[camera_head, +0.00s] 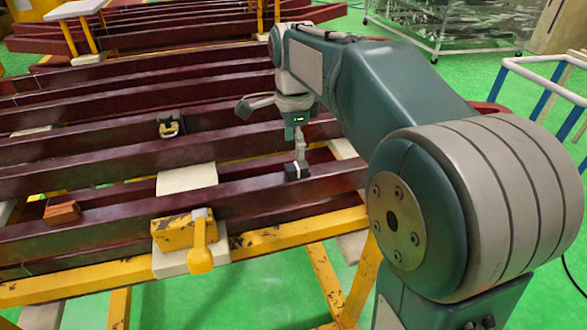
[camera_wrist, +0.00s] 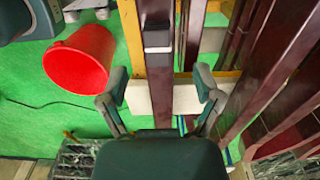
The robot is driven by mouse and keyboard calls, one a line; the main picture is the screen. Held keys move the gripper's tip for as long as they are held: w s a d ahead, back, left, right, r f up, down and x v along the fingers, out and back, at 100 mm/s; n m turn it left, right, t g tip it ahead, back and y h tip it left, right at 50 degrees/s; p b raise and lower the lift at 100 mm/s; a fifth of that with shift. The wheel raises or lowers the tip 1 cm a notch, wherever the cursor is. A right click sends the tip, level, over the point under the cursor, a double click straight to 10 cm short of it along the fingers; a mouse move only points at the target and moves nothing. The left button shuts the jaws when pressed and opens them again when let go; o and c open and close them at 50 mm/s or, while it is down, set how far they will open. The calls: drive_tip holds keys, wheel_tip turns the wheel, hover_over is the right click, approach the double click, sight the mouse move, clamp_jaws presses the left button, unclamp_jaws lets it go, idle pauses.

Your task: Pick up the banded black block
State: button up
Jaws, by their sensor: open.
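A small black block (camera_head: 296,172) sits on a maroon beam just below my gripper (camera_head: 301,157) in the head view. In the wrist view the dark block (camera_wrist: 157,35) lies on the beam with a pale grey band across its near side. It lies beyond my fingertips, roughly in line with the gap between them. My gripper (camera_wrist: 160,85) is open there, its fingers spread on both sides of the beam, with nothing between them touching. Another black piece with a yellowish part (camera_head: 169,126) lies farther left on a beam in the head view.
Long maroon beams (camera_head: 110,205) rest on a yellow frame (camera_head: 285,236). A yellow block with a round-ended handle (camera_head: 180,233) and a reddish-brown block (camera_head: 62,213) sit to the left. A white pad (camera_head: 187,179) lies between beams. A red bucket (camera_wrist: 80,58) shows on the green floor.

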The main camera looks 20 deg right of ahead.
sight(299, 165)
drive_tip(key=f, duration=0.1)
drive_tip(key=d+f, duration=0.1)
drive_tip(key=f, duration=0.1)
drive_tip(key=shift+s+d, duration=0.1)
drive_tip(key=shift+d, duration=0.2)
drive_tip(key=f, duration=0.1)
drive_tip(key=a+f, duration=0.1)
drive_tip(key=shift+f, duration=0.35)
drive_tip(key=shift+a+f, duration=0.1)
drive_tip(key=shift+a, duration=0.2)
drive_tip(key=shift+d, duration=0.55)
clamp_jaws()
